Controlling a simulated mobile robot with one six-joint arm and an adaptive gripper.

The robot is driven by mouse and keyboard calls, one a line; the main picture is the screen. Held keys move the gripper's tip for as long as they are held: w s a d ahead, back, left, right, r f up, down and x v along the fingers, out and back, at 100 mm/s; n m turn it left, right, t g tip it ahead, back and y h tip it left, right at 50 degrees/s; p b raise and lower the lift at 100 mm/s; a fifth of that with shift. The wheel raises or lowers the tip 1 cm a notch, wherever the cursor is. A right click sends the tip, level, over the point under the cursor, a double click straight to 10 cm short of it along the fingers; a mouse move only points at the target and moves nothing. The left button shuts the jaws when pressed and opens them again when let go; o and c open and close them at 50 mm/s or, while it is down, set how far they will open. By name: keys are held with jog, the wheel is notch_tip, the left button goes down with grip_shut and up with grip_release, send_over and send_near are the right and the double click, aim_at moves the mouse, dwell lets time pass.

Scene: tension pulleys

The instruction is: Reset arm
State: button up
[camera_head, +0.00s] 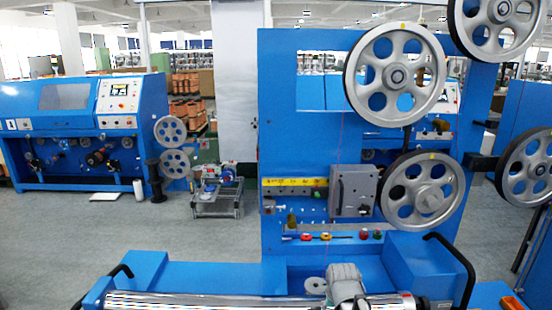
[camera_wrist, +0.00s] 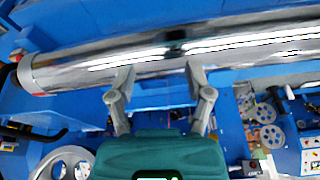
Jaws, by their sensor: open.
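My gripper (camera_wrist: 160,78) shows in the wrist view, with its two grey fingers spread apart and nothing between them. Its teal body (camera_wrist: 160,158) fills the bottom middle. A shiny chrome roller (camera_wrist: 90,66) runs across the picture behind the fingertips; I cannot tell how far off it is. In the head view, several grey spoked pulleys are on the right, among them an upper one (camera_head: 395,76) and a lower one (camera_head: 422,190) on an upright blue panel (camera_head: 300,135). My gripper is not in the head view.
The chrome roller (camera_head: 230,301) and a grey motor (camera_head: 346,281) are at the front of the blue machine base (camera_head: 215,275). Black curved handles (camera_head: 456,262) stick up there. A blue machine (camera_head: 70,120) stands at the left, with open grey floor (camera_head: 60,235) before it.

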jog(key=s+n+g, duration=0.1)
jog(key=s+g, duration=0.2)
jog(key=s, duration=0.5)
jog(key=shift+s+a+f+n, duration=0.15)
jog(key=shift+n, duration=0.25)
